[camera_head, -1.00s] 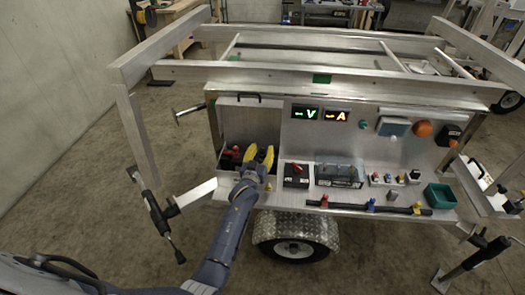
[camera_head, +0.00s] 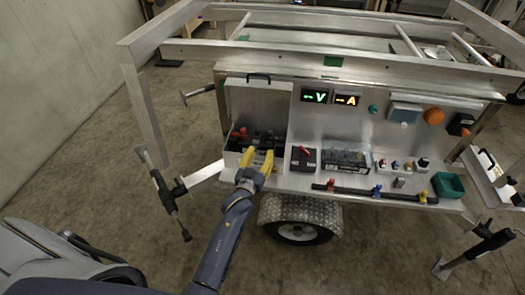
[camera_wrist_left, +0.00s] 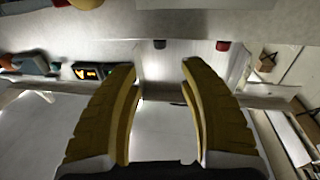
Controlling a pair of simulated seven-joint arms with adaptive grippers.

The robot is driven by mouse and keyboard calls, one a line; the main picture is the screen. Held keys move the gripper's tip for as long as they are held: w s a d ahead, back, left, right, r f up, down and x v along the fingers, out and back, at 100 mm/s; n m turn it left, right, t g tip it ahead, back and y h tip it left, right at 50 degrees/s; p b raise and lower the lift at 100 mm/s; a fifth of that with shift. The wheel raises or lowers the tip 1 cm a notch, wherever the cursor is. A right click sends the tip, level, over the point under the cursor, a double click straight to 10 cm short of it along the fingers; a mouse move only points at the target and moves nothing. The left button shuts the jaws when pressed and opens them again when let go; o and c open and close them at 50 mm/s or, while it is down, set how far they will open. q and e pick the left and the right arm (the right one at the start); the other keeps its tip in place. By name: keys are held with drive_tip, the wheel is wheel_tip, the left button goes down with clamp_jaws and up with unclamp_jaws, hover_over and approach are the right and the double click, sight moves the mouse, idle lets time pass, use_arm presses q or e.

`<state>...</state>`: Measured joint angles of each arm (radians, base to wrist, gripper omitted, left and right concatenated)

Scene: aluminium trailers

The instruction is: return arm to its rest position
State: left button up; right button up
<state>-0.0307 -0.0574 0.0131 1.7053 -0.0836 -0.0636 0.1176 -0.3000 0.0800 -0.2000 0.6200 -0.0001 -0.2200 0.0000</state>
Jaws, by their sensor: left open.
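My left gripper (camera_head: 256,163) has yellow fingers and is open and empty. In the head view it is in front of the lower left part of the trailer's panel, near an open compartment (camera_head: 272,100). Inside the compartment are dark parts with red (camera_head: 238,134). In the left wrist view, the two yellow fingers (camera_wrist_left: 160,75) are spread with nothing between them. My left arm reaches up from the bottom of the head view. My right gripper is not in view.
The aluminium trailer (camera_head: 300,52) fills the middle, with a frame on top. Its ledge carries a black box with a red switch (camera_head: 303,158), a clear-lidded box (camera_head: 346,160) and a green bin (camera_head: 447,186). A black bar with coloured clips (camera_head: 375,194) lies in front. Open floor (camera_head: 100,195) is at left.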

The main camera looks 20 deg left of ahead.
use_arm(q)
drive_tip(key=shift+s, duration=0.15)
idle(0.3)
drive_tip(key=s+a+f+m+g+y, duration=0.1)
drive_tip(key=s+a+f+m+g, duration=0.15)
drive_tip(key=s, duration=0.55)
drive_tip(key=s+a+f+m+g+y, duration=0.1)
drive_tip(key=s+f+m+g, duration=0.25)
drive_tip(key=s, duration=0.55)
drive_tip(key=s+a+r+m+g+y, duration=0.1)
drive_tip(key=s+a+g, duration=0.2)
drive_tip(key=s, duration=0.6)
drive_tip(key=s+a+m+g+y, duration=0.1)
drive_tip(key=s+a+g, duration=0.15)
drive_tip(key=s, duration=0.55)
drive_tip(key=s+d+f+g+h, duration=0.1)
drive_tip(key=d+f, duration=0.2)
drive_tip(key=f, duration=1.2)
drive_tip(key=s+d+f+g+h, duration=0.2)
drive_tip(key=d+f, duration=0.1)
drive_tip(key=f, duration=1.3)
drive_tip(key=s+f+n+g+h, duration=0.1)
drive_tip(key=s+f+n+g, duration=0.1)
drive_tip(key=s+f, duration=1.8)
drive_tip(key=shift+s+a+f+n+g, duration=0.15)
drive_tip(key=shift+s+f+n+g, duration=0.2)
drive_tip(key=shift+s+n, duration=0.4)
